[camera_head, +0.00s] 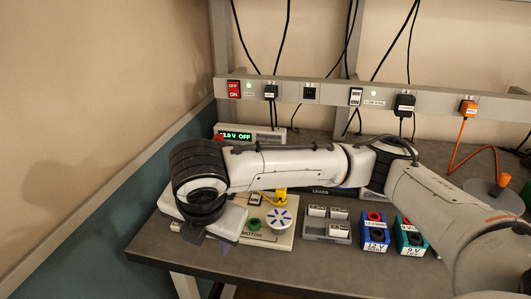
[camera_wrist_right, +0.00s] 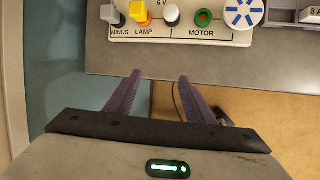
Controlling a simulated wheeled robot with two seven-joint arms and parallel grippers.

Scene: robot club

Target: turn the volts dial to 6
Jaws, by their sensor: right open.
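The volts dial is not visible; my right arm covers the area in front of and below the display. My left gripper is not in view.
The motor board (camera_wrist_right: 180,32) carries lamp, minus and motor fittings and a blue-and-white wheel (camera_wrist_right: 243,12). Right of it are a grey tray (camera_head: 318,228), a blue 12 V block (camera_head: 374,240) and a green 9 V block (camera_head: 411,243). A wall stands close at left.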

